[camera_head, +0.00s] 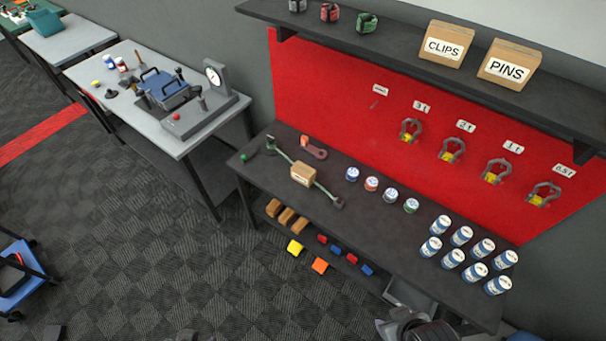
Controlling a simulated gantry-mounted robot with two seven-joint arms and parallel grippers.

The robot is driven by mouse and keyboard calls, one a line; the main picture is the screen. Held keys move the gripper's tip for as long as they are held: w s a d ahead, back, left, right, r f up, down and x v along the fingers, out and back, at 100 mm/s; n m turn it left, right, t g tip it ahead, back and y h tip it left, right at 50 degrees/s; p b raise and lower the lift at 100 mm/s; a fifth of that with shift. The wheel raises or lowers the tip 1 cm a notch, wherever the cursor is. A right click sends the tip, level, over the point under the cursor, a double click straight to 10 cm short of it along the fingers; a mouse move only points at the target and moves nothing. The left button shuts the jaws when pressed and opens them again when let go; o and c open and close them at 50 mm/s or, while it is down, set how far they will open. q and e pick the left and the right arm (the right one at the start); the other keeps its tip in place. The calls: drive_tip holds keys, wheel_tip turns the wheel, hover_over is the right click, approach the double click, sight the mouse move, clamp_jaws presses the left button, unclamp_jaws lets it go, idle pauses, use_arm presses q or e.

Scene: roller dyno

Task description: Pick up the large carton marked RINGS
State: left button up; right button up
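No carton with a readable RINGS mark is in view. Two tan cartons stand side by side on the dark upper shelf. One is marked CLIPS (446,45) and the other, to its right, is marked PINS (508,66). No fingertips of my left or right gripper can be made out. A grey and black part at the bottom edge, right of centre, looks like part of my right arm.
The dark bench (385,225) carries several cans at its right end. Shackles hang on the red back panel (330,85). Small coloured rings or straps stand at the shelf's left. A grey table (205,130) with a blue press is at left. Carpet is open in front.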

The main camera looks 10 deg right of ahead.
idle(0.3)
drive_tip(key=o, duration=0.9)
